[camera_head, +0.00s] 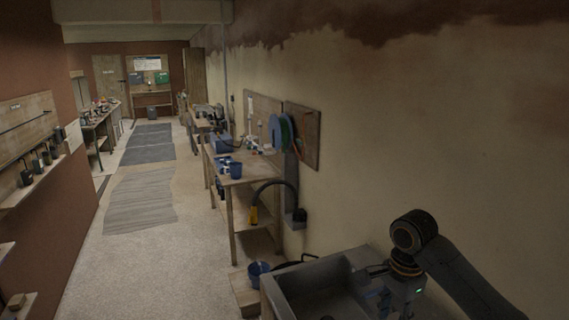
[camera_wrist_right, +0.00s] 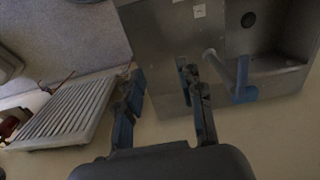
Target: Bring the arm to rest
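My right arm comes in from the lower right of the head view. Its gripper (camera_head: 383,294) is over the right side of the grey metal sink. In the right wrist view the gripper (camera_wrist_right: 160,80) has its two blue-padded fingers apart with nothing between them. The sink's basin (camera_wrist_right: 285,30) lies beyond the fingers at the upper right, with a tap that has a blue lever (camera_wrist_right: 243,80). I cannot tell how far the fingers are from the sink. My left gripper is in neither view.
A pale ribbed rack (camera_wrist_right: 65,112) lies left of the fingers. A wooden workbench (camera_head: 236,178) with blue cups stands along the right wall, with a blue bucket (camera_head: 259,272) below. The plastered wall (camera_head: 450,150) is close behind my right arm. The corridor floor (camera_head: 150,260) at left is open.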

